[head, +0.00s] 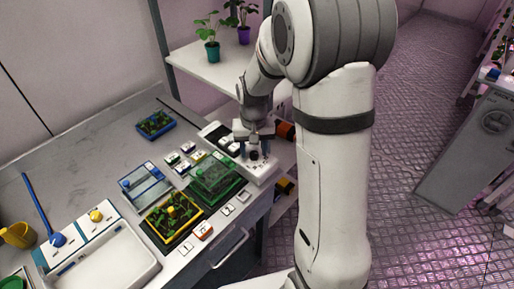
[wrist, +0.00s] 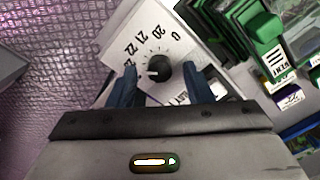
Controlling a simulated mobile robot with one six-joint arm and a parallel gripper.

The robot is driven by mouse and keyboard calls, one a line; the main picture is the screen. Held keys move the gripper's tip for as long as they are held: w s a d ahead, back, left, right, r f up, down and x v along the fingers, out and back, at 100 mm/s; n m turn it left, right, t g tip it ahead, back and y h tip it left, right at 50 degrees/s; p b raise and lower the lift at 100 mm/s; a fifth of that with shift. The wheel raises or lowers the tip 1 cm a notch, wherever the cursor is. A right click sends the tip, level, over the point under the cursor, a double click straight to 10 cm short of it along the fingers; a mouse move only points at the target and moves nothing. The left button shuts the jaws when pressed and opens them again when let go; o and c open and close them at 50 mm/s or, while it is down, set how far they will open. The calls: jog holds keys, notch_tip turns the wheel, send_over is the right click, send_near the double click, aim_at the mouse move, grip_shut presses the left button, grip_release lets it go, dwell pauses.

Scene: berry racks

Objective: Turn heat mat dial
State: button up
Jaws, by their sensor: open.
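The heat mat dial is a round black knob (wrist: 159,72) with a white pointer mark. It sits on a white control box (wrist: 133,38) printed with numbers around the knob. In the wrist view the pointer faces left. My gripper (wrist: 164,80) is open, with one blue finger on each side of the knob; I cannot tell whether they touch it. In the head view my gripper (head: 254,147) is over the white box (head: 262,170) at the bench's right edge, and a dark knob shows below it.
A green-lidded tray (head: 214,178) stands close left of the box, with a yellow-rimmed seedling tray (head: 172,217) nearer. Small labels lie around them. A shelf (head: 205,70) with potted plants is behind. A white basin (head: 105,265) is at the front left.

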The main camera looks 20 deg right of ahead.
jog(key=shift+f, duration=0.15)
jog(key=shift+c, duration=0.5)
jog(key=c, duration=0.9)
jog(key=shift+n, duration=0.5)
jog(key=o, duration=1)
